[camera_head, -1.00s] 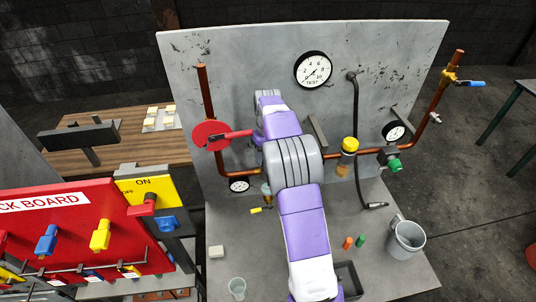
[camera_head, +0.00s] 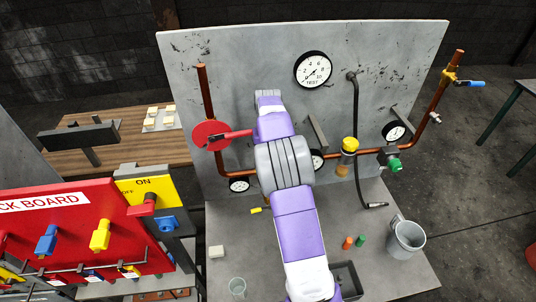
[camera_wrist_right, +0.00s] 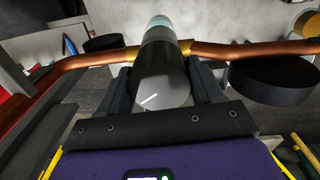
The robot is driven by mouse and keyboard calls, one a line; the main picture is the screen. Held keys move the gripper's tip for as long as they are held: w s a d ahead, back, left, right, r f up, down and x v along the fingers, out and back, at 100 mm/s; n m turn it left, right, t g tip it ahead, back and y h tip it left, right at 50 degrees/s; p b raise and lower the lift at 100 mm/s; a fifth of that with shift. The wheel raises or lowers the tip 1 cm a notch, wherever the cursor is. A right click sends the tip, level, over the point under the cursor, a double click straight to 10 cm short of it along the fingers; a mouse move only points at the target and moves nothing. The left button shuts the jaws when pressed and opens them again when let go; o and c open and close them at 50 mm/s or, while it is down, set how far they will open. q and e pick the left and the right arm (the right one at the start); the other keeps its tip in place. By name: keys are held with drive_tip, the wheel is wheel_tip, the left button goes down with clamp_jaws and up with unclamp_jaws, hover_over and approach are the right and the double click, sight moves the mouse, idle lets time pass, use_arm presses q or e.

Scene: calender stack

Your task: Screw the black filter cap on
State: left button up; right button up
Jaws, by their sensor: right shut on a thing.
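In the right wrist view, a black cylindrical cap (camera_wrist_right: 163,82) with a small white mark sits between the dark fingers of my right gripper (camera_wrist_right: 163,70), which is shut on it. Beyond the cap, in line with it, is a greyer body with a pale teal band (camera_wrist_right: 160,22). A brass fitting (camera_wrist_right: 128,54) on the copper pipe lies behind the cap. Whether the threads are engaged cannot be seen. In the head view my purple and grey arm hides the gripper and the cap. My left gripper is not in view.

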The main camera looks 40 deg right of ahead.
drive_tip(key=shift+r+m, duration=0.1)
drive_tip(key=shift+m, duration=0.8)
drive_tip(key=shift+m, duration=0.9)
drive_tip(key=shift+d+m, duration=0.1)
drive_tip(key=shift+m, duration=0.3)
